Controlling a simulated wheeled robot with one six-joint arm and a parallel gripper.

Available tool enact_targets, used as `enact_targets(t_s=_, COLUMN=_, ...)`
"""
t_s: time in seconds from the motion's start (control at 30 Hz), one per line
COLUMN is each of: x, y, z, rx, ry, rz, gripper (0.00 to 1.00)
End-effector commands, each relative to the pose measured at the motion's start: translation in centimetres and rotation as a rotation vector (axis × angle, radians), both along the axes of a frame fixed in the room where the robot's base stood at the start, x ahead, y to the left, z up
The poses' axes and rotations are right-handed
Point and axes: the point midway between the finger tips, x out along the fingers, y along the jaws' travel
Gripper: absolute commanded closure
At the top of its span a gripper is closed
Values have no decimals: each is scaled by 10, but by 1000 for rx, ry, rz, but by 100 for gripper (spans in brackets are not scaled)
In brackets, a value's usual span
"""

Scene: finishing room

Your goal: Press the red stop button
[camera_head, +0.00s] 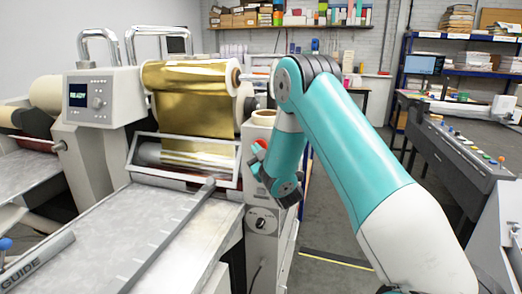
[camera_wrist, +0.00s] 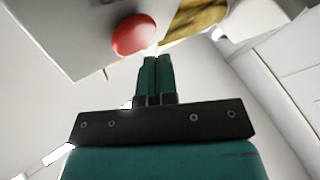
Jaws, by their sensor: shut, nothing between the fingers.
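The red stop button (camera_wrist: 133,35) is a round, domed cap on a pale grey box face (camera_wrist: 75,30) at the upper left of the wrist view. My gripper (camera_wrist: 158,60) has its two dark teal fingers shut together with nothing between them. The fingertips appear just below and right of the button in the picture; I cannot tell whether they touch it. In the head view, my arm bends down to the right side of the foil machine, and the wrist (camera_head: 284,165) hides much of that area.
The machine carries a gold foil roll (camera_head: 190,90) and a grey control box with a lit display (camera_head: 78,100). A metal feed table (camera_head: 130,240) fills the front left. A console with coloured buttons (camera_head: 465,150) stands at right. Open floor (camera_head: 335,225) lies between them.

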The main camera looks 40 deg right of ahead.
Motion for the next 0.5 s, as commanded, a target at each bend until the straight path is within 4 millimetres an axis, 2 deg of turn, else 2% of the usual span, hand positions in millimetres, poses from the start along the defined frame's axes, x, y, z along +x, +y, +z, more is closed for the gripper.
enact_targets(t_s=0.27, x=-1, y=2, z=-1, rx=0, ry=-2, rz=1, gripper=100)
enact_targets(t_s=0.5, x=-9, y=13, z=-3, rx=-1, ry=-3, rz=1, gripper=100)
